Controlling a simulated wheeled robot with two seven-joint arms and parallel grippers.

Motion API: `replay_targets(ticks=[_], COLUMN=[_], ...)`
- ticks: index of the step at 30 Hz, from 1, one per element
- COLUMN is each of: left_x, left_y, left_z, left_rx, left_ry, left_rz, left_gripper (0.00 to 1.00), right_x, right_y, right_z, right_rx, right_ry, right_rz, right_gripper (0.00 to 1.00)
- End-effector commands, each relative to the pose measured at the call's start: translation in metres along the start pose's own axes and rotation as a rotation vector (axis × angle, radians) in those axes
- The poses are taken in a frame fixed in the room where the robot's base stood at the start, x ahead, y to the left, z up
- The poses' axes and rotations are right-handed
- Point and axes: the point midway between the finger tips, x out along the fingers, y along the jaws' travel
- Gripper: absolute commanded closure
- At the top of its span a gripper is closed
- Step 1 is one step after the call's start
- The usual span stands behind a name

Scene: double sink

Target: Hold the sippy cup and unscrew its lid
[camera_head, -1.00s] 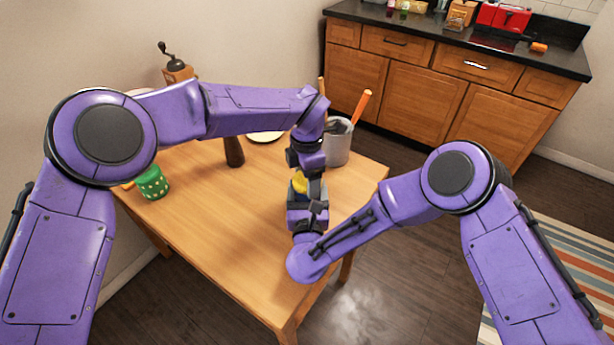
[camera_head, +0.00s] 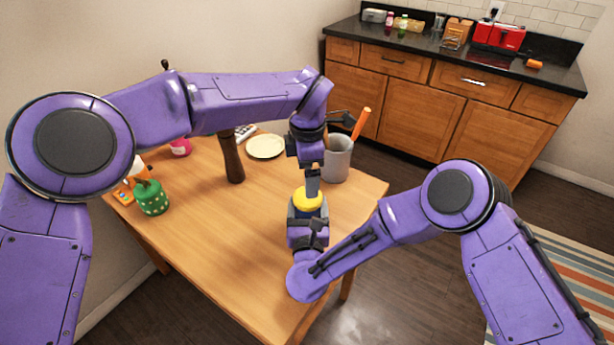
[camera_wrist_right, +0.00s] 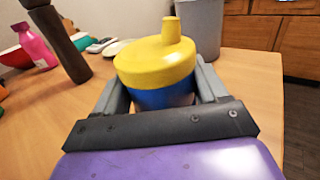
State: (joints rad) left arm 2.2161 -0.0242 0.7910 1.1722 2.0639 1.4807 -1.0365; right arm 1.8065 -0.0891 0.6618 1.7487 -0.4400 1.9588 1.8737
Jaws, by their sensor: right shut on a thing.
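The sippy cup has a blue body (camera_wrist_right: 165,97) and a yellow lid (camera_wrist_right: 155,64) with a spout; the lid sits on the cup. The yellow lid also shows in the head view (camera_head: 308,198). My right gripper (camera_head: 307,213) is shut on the cup's body, one finger on each side, and holds it upright near the table's right edge. My left gripper (camera_head: 312,182) points down just above the lid. Its fingers are seen edge-on, so their opening and any contact with the spout cannot be made out. It does not show in the right wrist view.
The wooden table (camera_head: 215,235) is clear at front left. A grey utensil pot (camera_head: 337,160) stands behind the cup. A brown pepper mill (camera_head: 232,160), a cream plate (camera_head: 265,146) and a green jar (camera_head: 151,198) stand further left. My left arm crosses over the table.

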Motion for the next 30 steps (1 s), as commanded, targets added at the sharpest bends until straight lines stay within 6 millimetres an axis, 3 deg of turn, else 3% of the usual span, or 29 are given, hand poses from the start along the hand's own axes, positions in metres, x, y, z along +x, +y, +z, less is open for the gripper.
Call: replay_targets(ticks=[6, 12, 17, 24, 30], left_x=[-0.011, -0.011, 0.007, 0.051, 0.068], left_y=[-0.003, -0.005, -0.006, -0.007, -0.007], left_z=[0.0, -0.001, -0.001, -0.001, -0.001], left_rx=[0.503, 0.752, 0.779, 0.777, 0.775], left_ry=[-0.002, -0.007, -0.005, -0.006, -0.007], left_rz=[-0.018, -0.033, -0.036, -0.035, -0.033], left_gripper=[0.04, 0.04, 0.04, 0.04, 0.04], right_x=[-0.002, -0.002, -0.002, -0.002, -0.002], right_y=[-0.002, -0.002, -0.001, -0.001, -0.001], right_z=[-0.006, -0.006, -0.006, -0.005, -0.005], right_rx=[-0.006, -0.006, -0.006, -0.006, -0.006], right_ry=[0.011, 0.011, 0.011, 0.011, 0.011], right_rz=[-0.002, -0.002, -0.001, -0.001, -0.001], right_gripper=[1.0, 1.0, 1.0, 1.0, 1.0])
